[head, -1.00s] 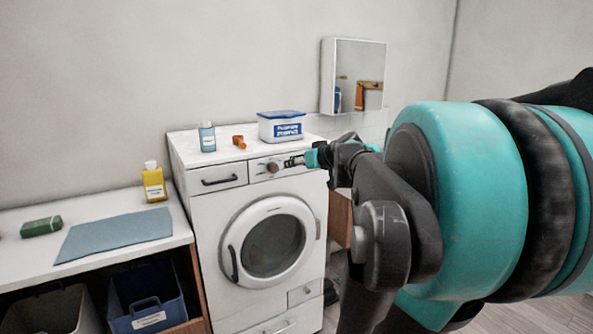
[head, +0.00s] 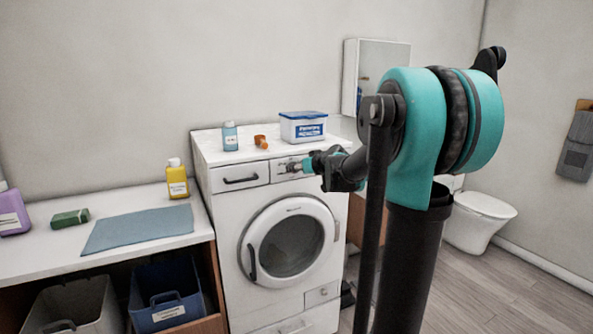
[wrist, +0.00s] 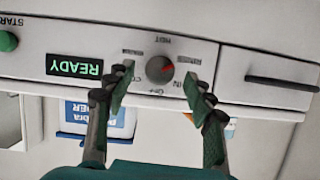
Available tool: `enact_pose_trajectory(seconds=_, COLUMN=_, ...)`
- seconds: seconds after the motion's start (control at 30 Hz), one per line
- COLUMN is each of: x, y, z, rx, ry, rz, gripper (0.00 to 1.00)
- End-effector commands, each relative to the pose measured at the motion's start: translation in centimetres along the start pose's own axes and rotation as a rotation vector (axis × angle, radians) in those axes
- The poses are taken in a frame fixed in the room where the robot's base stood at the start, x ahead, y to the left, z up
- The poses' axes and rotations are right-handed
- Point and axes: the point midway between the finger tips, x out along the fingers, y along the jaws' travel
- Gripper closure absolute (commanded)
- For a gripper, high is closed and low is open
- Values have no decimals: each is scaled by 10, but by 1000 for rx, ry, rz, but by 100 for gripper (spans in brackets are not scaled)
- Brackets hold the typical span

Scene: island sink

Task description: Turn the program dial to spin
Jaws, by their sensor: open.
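The program dial (wrist: 160,69) is a round grey knob with a red pointer mark on the washing machine's panel. In the wrist view the mark points right and slightly up, and printed labels ring the dial, partly covered by my fingers. My gripper (wrist: 157,82) is open, one finger on each side of the dial's lower part in that view. In the head view my gripper (head: 300,166) is at the washing machine's (head: 228,211) top panel, and the dial is hard to make out there.
A READY display (wrist: 74,67) and a green start button (wrist: 8,41) are on the panel; a drawer handle (wrist: 268,82) is on the dial's other side. A blue bottle (head: 230,136), orange cap (head: 261,141) and white box (head: 303,129) stand on top.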

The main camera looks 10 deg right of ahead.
Motion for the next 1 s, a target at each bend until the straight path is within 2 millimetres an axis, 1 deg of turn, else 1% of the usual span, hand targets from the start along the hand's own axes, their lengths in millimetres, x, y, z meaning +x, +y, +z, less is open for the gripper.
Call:
enact_pose_trajectory(seconds=0.03, x=7, y=0, z=0, rx=-1, ry=0, rz=-1, gripper=46)
enact_pose_trajectory(seconds=0.1, x=14, y=0, z=0, rx=-2, ry=0, rz=-1, gripper=46)
enact_pose_trajectory(seconds=0.23, x=22, y=0, z=0, rx=-1, ry=0, rz=0, gripper=46)
enact_pose_trajectory(seconds=0.57, x=25, y=0, z=0, rx=0, ry=0, rz=0, gripper=46)
enact_pose_trajectory(seconds=0.6, x=25, y=0, z=0, rx=0, ry=0, rz=0, gripper=48)
enact_pose_trajectory(seconds=1.0, x=25, y=0, z=0, rx=-1, ry=0, rz=0, gripper=96)
